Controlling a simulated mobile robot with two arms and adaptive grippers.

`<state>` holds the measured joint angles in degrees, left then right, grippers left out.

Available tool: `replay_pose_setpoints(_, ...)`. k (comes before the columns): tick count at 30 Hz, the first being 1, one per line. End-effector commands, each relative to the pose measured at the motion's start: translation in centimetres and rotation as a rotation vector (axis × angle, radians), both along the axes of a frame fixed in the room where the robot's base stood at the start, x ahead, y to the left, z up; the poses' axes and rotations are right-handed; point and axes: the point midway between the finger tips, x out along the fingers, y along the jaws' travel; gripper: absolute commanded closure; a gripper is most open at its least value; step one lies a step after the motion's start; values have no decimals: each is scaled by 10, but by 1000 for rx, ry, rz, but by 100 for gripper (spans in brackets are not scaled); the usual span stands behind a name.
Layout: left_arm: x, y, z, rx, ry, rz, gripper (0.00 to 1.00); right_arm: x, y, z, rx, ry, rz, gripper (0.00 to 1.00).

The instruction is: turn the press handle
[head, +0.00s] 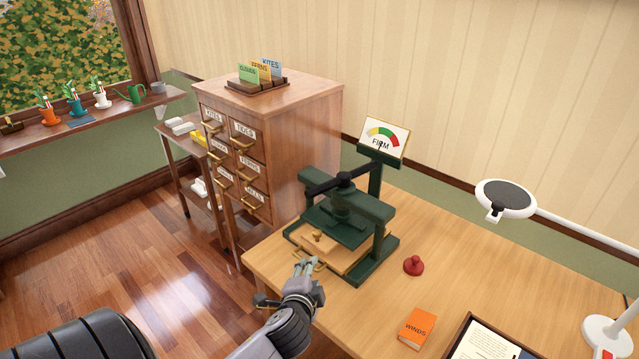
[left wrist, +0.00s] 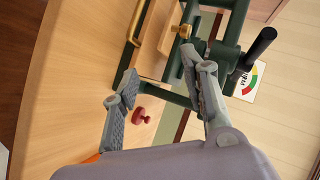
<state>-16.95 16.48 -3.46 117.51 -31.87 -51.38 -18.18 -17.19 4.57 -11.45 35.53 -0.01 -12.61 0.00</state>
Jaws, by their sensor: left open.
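The dark green press (head: 383,247) stands on the wooden desk. Its black handle bar (head: 345,179) lies across the top of the screw, above the green plate. In the left wrist view a black grip of the handle (left wrist: 262,43) shows at upper right, outside my fingers. A gauge card marked FIRM (head: 384,138) stands on the post behind. My left gripper (head: 307,266) is in front of the press, low beside its tray, apart from the handle. In the left wrist view its fingers (left wrist: 158,64) are spread with nothing held between them. My right gripper is not in view.
A wooden board with a brass knob (head: 318,236) lies under the press plate. A red stamp (head: 413,265), an orange book (head: 417,328), a framed sheet (head: 485,340) and a white lamp (head: 506,199) are to the right. A drawer cabinet (head: 285,135) stands behind left.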

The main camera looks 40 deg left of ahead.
Motion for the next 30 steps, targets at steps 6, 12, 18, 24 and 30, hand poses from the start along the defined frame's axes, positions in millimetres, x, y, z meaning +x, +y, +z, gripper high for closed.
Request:
replay_pose_setpoints(6,21,21,116,275,-167,-34,60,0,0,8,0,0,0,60)
replay_pose_setpoints(12,32,28,128,316,-185,-36,60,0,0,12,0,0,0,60)
replay_pose_setpoints(18,65,47,124,315,-184,-34,60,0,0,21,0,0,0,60)
replay_pose_setpoints(24,102,68,118,311,-184,-35,60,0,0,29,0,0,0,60)
replay_pose_setpoints(30,137,87,111,311,-185,-35,60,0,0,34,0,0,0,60)
